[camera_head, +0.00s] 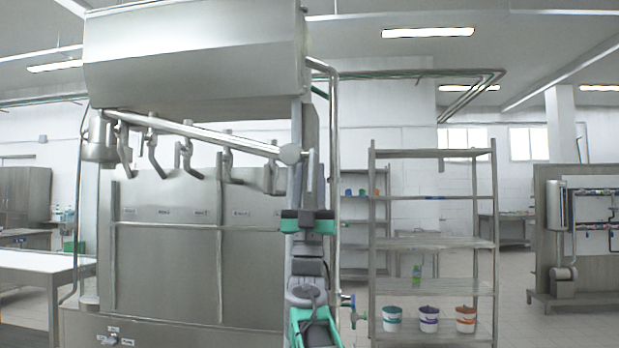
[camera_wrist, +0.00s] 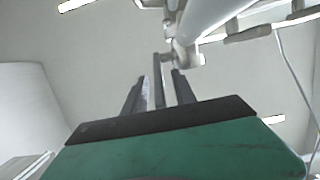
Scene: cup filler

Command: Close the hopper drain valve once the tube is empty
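The steel hopper (camera_head: 195,60) is at the top left of the head view. A sloping metal tube (camera_head: 210,134) runs below it, with several bent spouts hanging from it. Its right end has a round cap (camera_head: 290,154) and a small lever (camera_head: 310,170). I cannot tell whether this is the drain valve, nor whether the tube is empty. My gripper (camera_head: 309,195) points up just below the lever. In the wrist view, my gripper (camera_wrist: 158,88) has its dark fingers apart, with a narrow grey bar (camera_wrist: 159,75) between them. Contact is not clear.
A vertical pipe (camera_head: 333,150) stands right of my arm. A valve with a blue handle (camera_head: 352,312) is low beside it. A metal shelf rack (camera_head: 435,243) with several buckets stands to the right. Open floor lies beyond the rack.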

